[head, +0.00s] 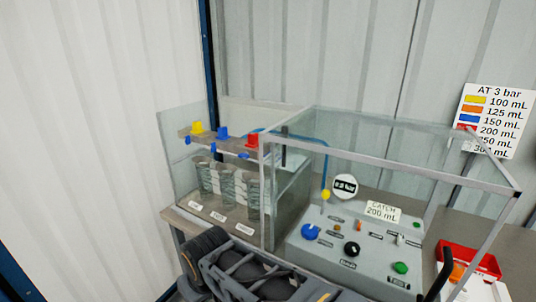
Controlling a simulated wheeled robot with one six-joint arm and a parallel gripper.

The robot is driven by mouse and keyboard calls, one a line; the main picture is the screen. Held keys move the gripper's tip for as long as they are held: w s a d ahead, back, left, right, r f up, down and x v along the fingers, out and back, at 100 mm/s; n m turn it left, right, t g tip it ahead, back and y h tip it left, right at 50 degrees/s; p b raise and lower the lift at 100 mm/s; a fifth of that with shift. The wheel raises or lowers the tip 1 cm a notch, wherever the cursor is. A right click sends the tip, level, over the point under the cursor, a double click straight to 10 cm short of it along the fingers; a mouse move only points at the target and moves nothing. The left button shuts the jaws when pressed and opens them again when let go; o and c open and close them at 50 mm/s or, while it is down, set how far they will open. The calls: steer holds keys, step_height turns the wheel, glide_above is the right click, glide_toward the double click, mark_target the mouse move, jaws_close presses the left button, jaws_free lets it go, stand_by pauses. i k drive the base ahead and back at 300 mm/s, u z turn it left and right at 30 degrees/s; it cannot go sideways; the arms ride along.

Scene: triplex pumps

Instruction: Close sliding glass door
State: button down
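A glass enclosure with grey metal framing stands on the bench; its top rail (390,166) runs across the front. Clear glass (340,128) shows at its top and back. A dark upright bar, perhaps a handle (284,146), shows behind the left post. A black curved handle-like part (441,272) stands near the lower right post. I cannot tell which pane slides or how far it stands open. A grey lattice-like part with black ribbed pieces fills the bottom middle and looks like part of my arm and gripper (262,272). Its fingertips cannot be made out; I see no contact with the glass.
The left section holds clear coiled parts (230,188) under yellow, blue and red valves (252,140). A grey control panel (325,258) with coloured knobs lies inside the frame. A red tray (462,252) sits at right. A colour chart (494,118) hangs on the wall.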

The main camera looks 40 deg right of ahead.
mark_target(514, 193)
steer(key=z, duration=1.15)
